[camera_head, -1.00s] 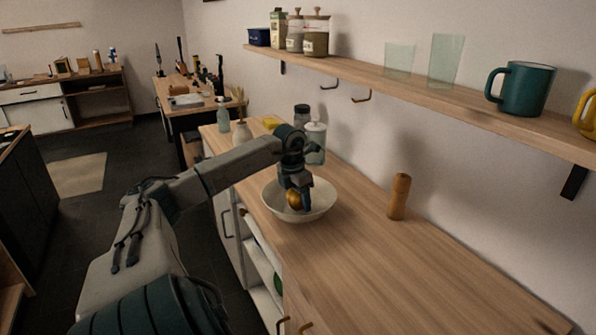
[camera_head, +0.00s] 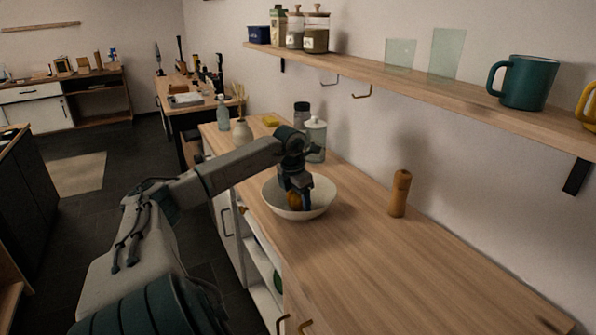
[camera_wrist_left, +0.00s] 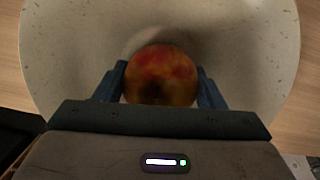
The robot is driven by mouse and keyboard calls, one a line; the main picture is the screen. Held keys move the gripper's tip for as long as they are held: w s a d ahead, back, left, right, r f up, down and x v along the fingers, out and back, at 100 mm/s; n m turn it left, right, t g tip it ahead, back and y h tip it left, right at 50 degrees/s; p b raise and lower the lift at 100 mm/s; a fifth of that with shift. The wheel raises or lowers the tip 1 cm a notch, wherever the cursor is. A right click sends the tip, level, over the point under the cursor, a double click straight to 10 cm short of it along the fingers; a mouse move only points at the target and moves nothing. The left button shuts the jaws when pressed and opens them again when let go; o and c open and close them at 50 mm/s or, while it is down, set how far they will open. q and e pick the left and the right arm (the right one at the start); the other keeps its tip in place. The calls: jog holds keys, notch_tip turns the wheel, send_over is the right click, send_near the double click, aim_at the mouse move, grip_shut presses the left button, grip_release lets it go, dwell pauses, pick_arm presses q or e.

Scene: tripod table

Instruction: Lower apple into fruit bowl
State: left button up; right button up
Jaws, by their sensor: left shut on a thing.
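A wide pale bowl (camera_head: 321,207) stands on the wooden counter. My left gripper (camera_head: 297,203) reaches down into it and is shut on the apple (camera_head: 294,200). In the left wrist view the apple (camera_wrist_left: 162,76) is red and yellow and sits between the two blue fingers of the left gripper (camera_wrist_left: 162,88). The speckled bowl (camera_wrist_left: 60,45) surrounds it in that view, and I see nothing else in the bowl. Whether the apple touches the bowl bottom I cannot tell. My right gripper is not in view.
A wooden mill (camera_head: 399,193) stands on the counter right of the bowl. A shelf (camera_head: 430,86) with mugs and glasses runs above. The counter's right front is clear.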

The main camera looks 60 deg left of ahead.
aim_at(293, 193)
pick_arm(q)
jog(key=o, duration=1.1)
jog(key=shift+f, duration=0.1)
jog(key=shift+o, duration=0.2)
jog(key=r, duration=0.3)
jog(key=s+r, duration=0.1)
jog(key=r, duration=0.6)
jog(key=shift+s+r+b, duration=0.35)
jog(key=shift+r+b, duration=0.05)
